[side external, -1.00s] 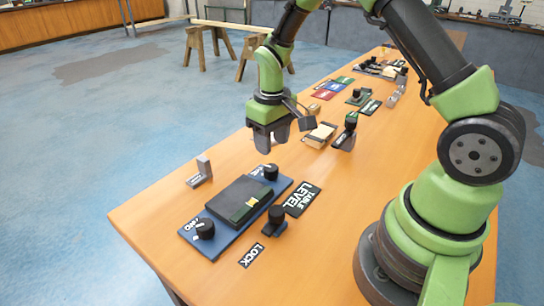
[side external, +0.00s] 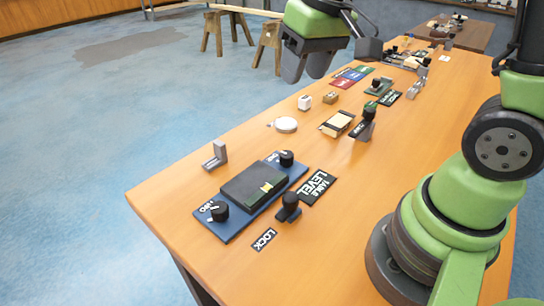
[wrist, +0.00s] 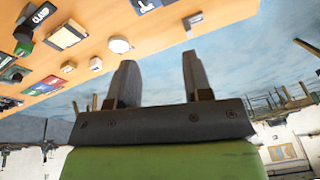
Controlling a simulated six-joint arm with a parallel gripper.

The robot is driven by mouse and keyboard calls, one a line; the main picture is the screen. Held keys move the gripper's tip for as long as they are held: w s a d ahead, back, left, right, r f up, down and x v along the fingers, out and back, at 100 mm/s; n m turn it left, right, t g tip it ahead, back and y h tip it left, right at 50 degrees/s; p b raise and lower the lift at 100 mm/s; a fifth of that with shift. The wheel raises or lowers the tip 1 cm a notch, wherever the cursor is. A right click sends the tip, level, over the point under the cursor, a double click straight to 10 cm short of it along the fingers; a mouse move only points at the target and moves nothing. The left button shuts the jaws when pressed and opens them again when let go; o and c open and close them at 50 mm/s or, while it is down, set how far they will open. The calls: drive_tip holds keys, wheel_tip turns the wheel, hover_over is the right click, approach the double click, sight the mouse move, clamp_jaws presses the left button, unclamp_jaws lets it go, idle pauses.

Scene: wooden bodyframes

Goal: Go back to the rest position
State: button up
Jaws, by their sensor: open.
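My gripper (side external: 306,66) is raised high above the far left edge of the wooden table (side external: 400,150) in the side view. Its fingers are apart with nothing between them. In the wrist view my gripper (wrist: 158,78) shows two separate fingers against blue floor and wall, clear of every object. The table top (wrist: 215,12) tilts across the upper part of that view.
A blue board (side external: 225,232) with black knobs and a dark box stands at the table's near end. A lock knob (side external: 290,207), a grey bracket (side external: 215,155) and a white disc (side external: 286,125) stand nearby. Coloured cards and small blocks lie farther back.

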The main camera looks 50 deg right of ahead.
drive_tip(key=s+a+r+t, duration=0.2)
drive_tip(key=s+r, duration=0.1)
drive_tip(key=s, duration=0.3)
drive_tip(key=s+a+r+m+t+y, duration=0.1)
drive_tip(key=s+a+r+t, duration=0.1)
drive_tip(key=s, duration=0.5)
drive_tip(key=shift+r+y, duration=0.3)
drive_tip(key=shift+r, duration=0.45)
idle(2.2)
